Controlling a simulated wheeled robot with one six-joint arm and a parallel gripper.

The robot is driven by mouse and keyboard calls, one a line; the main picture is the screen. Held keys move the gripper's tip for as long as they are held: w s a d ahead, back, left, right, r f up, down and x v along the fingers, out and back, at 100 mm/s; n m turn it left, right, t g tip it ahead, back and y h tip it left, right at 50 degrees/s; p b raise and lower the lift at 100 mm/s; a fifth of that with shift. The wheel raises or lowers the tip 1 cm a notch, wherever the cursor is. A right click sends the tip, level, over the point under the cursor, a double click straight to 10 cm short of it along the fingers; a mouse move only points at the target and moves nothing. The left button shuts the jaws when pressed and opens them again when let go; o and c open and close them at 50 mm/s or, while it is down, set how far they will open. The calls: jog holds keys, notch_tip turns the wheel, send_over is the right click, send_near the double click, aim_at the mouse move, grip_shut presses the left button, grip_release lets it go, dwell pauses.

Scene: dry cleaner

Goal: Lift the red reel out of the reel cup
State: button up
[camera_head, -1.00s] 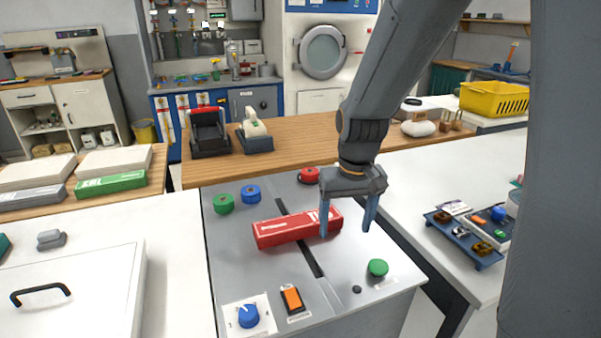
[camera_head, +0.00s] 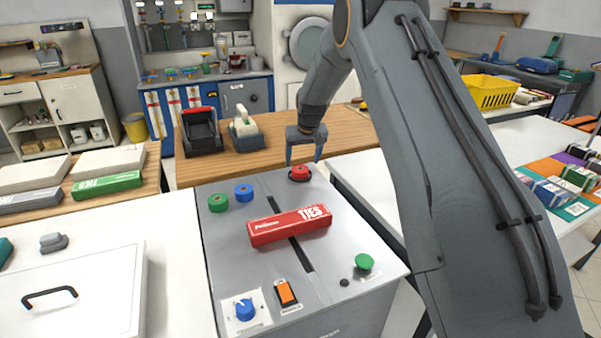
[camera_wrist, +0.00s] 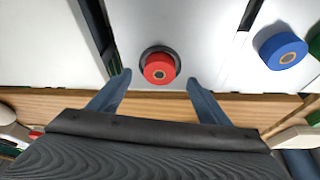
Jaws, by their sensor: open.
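The red reel (camera_head: 300,171) sits in a dark round reel cup at the far right of the grey machine top. My gripper (camera_head: 304,161) is open above the reel in the head view. In the wrist view my gripper (camera_wrist: 158,80) has one finger on each side of the reel, both apart from it. How high the fingertips are above the cup is hard to tell.
A blue reel (camera_head: 243,192) and a green reel (camera_head: 218,202) sit to the left on the machine top. A red box (camera_head: 290,226) lies across the slot in front. A wooden counter (camera_head: 262,152) runs behind. Green button (camera_head: 364,262) is at the front right.

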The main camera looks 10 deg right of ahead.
aim_at(300, 169)
jog(key=shift+w+p+x, duration=0.15)
jog(key=shift+p+x, duration=0.35)
jog(key=shift+x, duration=0.85)
jog(key=shift+w+p+x, duration=0.15)
jog(key=shift+p+x, duration=0.3)
jog(key=shift+x, duration=0.9)
jog(key=shift+r, duration=0.1)
jog(key=c, duration=1.2)
jog(key=shift+o, duration=0.2)
jog(key=shift+r, duration=0.1)
